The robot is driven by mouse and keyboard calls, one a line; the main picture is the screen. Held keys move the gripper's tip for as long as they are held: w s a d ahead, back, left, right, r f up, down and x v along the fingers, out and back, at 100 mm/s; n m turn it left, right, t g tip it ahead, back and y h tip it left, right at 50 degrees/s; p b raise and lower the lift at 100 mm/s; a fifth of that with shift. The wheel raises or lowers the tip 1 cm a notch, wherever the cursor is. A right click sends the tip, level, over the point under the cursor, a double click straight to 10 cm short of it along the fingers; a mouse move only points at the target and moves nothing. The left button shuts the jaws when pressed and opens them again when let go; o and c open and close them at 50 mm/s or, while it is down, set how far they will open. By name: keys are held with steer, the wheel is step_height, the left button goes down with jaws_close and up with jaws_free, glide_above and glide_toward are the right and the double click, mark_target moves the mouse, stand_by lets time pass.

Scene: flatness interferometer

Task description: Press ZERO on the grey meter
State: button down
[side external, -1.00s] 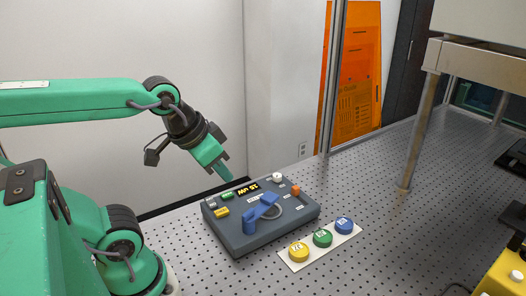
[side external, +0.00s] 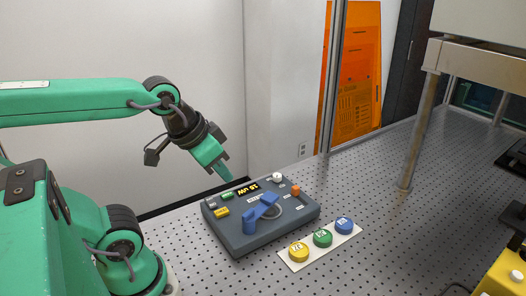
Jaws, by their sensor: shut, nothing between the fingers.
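The grey meter (side external: 262,236) lies on the perforated table in the side external view. Its face carries a lit display (side external: 247,188), a green button (side external: 227,195), a yellow button (side external: 222,212), a white knob (side external: 277,177), an orange part (side external: 296,190) and a blue lever-like piece (side external: 262,208). The labels are too small to read, so I cannot tell which button is ZERO. My gripper (side external: 228,180) is shut and empty, its tip pointing down close to the back left of the meter near the green button. I cannot tell whether it touches.
A white strip (side external: 302,262) with yellow, green and blue round caps lies in front of the meter. A metal stand leg (side external: 415,140) rises to the right. An orange panel (side external: 357,75) stands behind.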

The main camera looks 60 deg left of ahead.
steer(key=m+g, duration=0.6)
steer(key=m, duration=1.2)
glide_above(222, 211)
steer(key=shift+a+f, duration=0.1)
steer(key=shift+f, duration=2.3)
steer(key=shift+f, duration=0.1)
steer(key=shift+f, duration=6.95)
steer(key=shift+f, duration=0.1)
